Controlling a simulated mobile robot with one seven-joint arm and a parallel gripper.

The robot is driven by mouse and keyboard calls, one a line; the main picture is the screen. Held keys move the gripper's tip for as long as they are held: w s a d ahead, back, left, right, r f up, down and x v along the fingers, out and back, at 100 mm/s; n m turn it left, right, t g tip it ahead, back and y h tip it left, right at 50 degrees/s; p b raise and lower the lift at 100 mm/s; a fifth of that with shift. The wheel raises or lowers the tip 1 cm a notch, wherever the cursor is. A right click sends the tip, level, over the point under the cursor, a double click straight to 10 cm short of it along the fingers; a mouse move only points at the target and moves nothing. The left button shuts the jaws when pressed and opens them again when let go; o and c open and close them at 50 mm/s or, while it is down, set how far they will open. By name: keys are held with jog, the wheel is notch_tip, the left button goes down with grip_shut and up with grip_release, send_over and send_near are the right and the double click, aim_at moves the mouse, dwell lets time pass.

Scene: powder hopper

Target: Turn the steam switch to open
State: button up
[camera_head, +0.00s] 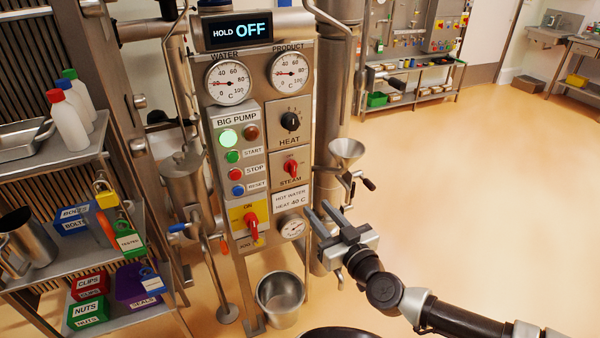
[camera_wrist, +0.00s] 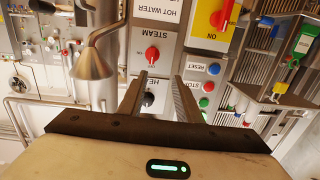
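The steam switch (camera_head: 291,167) is a red knob on a grey plate marked STEAM, at the right of the control panel below the black HEAT knob (camera_head: 291,121). In the wrist view the steam switch (camera_wrist: 152,54) appears upside down, just beyond and between my fingertips. Its small position marks are too small to read. My gripper (camera_head: 321,209) is open and empty, below and to the right of the switch, apart from it. In the wrist view its two fingers (camera_wrist: 159,76) point toward the panel with a clear gap between them.
A steel funnel (camera_head: 346,152) with a valve handle stands right of the panel, close above my gripper. A red-on-yellow main switch (camera_head: 252,226) and several pump buttons are at left. A bucket (camera_head: 281,296) stands below. A shelf with bins (camera_head: 130,285) is at left; floor at right is free.

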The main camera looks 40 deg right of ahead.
jog(key=d+r, duration=0.1)
jog(key=b, duration=1.1)
send_near(294, 167)
jog(key=shift+h, duration=0.3)
jog(key=b+x, duration=0.2)
jog(key=x, duration=0.6)
jog(key=shift+w+a+b, duration=0.1)
jog(key=shift+w+b, duration=0.1)
jog(key=shift+b, duration=0.1)
grip_shut()
